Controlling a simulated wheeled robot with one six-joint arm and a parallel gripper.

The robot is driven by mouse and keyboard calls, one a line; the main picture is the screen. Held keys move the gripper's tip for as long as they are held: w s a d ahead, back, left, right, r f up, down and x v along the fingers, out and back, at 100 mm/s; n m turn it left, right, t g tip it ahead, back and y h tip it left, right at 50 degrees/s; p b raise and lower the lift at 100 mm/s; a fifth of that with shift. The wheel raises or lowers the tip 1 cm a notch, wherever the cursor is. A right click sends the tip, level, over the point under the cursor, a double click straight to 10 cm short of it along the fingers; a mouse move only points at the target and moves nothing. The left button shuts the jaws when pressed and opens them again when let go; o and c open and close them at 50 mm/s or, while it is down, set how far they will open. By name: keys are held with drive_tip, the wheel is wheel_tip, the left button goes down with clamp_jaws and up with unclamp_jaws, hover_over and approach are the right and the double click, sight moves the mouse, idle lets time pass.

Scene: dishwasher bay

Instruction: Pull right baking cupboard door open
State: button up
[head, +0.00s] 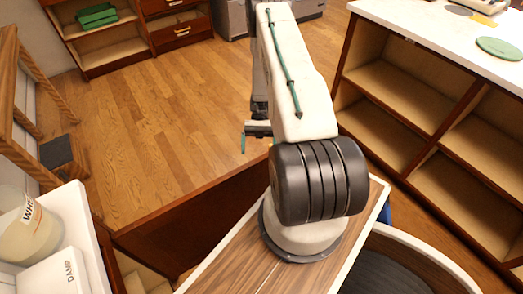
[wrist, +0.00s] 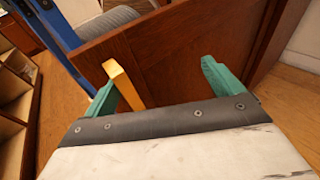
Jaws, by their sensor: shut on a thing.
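The cupboard door is a dark reddish-brown panel (head: 190,228) at the lower middle of the head view. It stands swung out, with a pale interior partly showing beside its left end. In the wrist view the door (wrist: 165,55) fills the upper middle, with a brass-yellow handle (wrist: 124,84) on it. My gripper (wrist: 160,82) has its teal fingers at the door, and the handle lies against the left finger. The contact at the right finger is unclear. In the head view my arm hides most of the gripper.
A white-topped counter with open shelves (head: 400,90) stands at the right. A shelf with a green tray (head: 97,15) is at the back left. A white container (head: 28,230) and a box (head: 55,272) sit at lower left. The wooden floor (head: 165,110) beyond the door is clear.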

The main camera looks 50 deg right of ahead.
drive_tip(key=shift+w+d+r, duration=0.15)
drive_tip(key=shift+w+d, duration=0.1)
drive_tip(key=shift+w, duration=0.45)
drive_tip(key=shift+w+d+r, duration=0.1)
drive_tip(key=shift+w+d, duration=0.15)
drive_tip(key=shift+w, duration=0.45)
drive_tip(key=c, duration=0.4)
drive_tip(key=shift+o, duration=0.8)
drive_tip(key=shift+w+a, duration=0.1)
drive_tip(key=shift+w, duration=0.05)
